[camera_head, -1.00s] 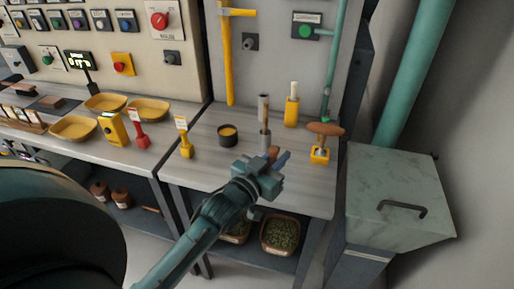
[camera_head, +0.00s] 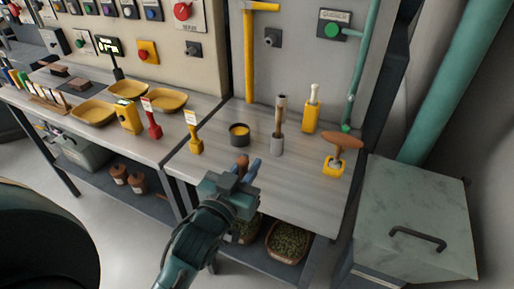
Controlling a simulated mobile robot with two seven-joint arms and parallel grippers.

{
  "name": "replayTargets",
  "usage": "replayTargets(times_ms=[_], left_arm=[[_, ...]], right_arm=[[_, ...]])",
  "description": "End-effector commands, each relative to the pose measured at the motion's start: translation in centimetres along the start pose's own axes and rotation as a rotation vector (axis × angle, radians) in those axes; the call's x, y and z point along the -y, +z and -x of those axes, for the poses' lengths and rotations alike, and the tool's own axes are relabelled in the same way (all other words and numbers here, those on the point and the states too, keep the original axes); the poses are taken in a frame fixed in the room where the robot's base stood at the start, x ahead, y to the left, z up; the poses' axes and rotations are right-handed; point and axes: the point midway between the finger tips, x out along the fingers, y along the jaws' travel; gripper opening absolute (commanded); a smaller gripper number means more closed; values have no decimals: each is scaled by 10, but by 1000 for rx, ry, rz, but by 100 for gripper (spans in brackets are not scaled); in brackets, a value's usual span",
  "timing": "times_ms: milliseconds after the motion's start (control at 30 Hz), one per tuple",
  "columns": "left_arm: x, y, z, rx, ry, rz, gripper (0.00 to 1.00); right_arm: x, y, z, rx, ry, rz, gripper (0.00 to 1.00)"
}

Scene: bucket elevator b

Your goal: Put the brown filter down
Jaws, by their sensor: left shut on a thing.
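My left gripper (camera_head: 242,178) is above the front part of the grey worktop (camera_head: 300,200), pointing toward the back. It is shut on a small brown thing (camera_head: 242,160), taken to be the brown filter. Only its brown tip shows past the jaws; the rest is hidden by the gripper. The gap between it and the worktop cannot be told. My right gripper is not in view.
Behind the gripper stand a dark cup (camera_head: 239,135), a grey holder with a brown-handled tool (camera_head: 277,142) and a yellow holder (camera_head: 311,115). The worktop's front right is clear.

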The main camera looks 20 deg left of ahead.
Motion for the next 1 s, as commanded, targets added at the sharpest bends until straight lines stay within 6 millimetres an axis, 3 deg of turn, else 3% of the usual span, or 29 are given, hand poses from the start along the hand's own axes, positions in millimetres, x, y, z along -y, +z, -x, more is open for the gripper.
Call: replayTargets(times_ms=[300, 500, 700, 1000], left_arm=[[-18, -25, -92, -9, 139, -4, 0], [-29, -49, -127, -3, 225, -5, 0], [-33, -55, -139, 4, 264, -4, 0], [-33, -5, -139, 6, 266, -3, 0]], right_arm=[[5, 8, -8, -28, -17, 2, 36], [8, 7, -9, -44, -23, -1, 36], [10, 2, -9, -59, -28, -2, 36], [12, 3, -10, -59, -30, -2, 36]])
